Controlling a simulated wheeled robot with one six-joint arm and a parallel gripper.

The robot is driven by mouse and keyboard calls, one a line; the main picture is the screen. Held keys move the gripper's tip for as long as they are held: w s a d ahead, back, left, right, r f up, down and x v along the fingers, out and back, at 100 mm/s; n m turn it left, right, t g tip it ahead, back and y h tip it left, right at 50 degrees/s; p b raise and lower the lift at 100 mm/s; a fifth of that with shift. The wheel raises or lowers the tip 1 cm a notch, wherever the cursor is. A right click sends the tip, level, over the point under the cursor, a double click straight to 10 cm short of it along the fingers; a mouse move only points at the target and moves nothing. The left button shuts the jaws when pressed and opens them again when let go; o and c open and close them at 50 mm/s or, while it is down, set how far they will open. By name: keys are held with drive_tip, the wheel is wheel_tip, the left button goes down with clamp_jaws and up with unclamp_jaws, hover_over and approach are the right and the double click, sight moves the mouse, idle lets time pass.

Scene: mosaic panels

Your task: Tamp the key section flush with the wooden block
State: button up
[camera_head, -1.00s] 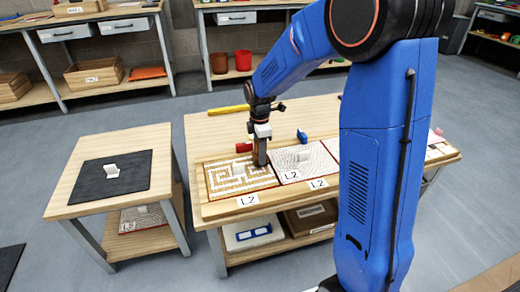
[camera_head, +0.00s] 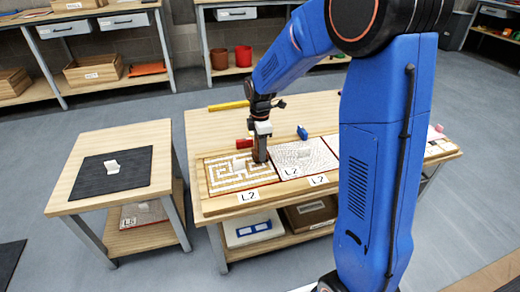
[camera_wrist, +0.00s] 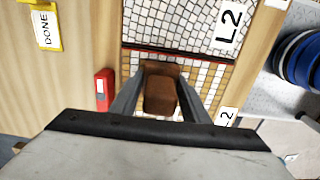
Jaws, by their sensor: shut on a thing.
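My gripper (camera_wrist: 158,100) is shut on a brown wooden block (camera_wrist: 160,92) and points down. In the head view my gripper (camera_head: 260,157) is at the right-hand part of the key-pattern panel (camera_head: 222,182), near its border with the neighbouring panel. This panel has tan and white tiles in a meander and lies on the workbench. The wooden block hides the tiles under it, and I cannot tell whether it touches them or whether they sit level.
A grey-white mosaic panel (camera_head: 318,163) lies to the right, with L2 labels along the front. A red item (camera_head: 243,143), a blue item (camera_head: 302,132) and a yellow strip (camera_head: 228,105) lie behind. A side table (camera_head: 75,195) with a black mat (camera_head: 88,182) stands left.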

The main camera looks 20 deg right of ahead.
drive_tip(key=shift+f, duration=0.6)
idle(1.0)
drive_tip(key=shift+r, duration=0.15)
drive_tip(key=shift+r, duration=3.4)
drive_tip(key=shift+w+d, duration=0.1)
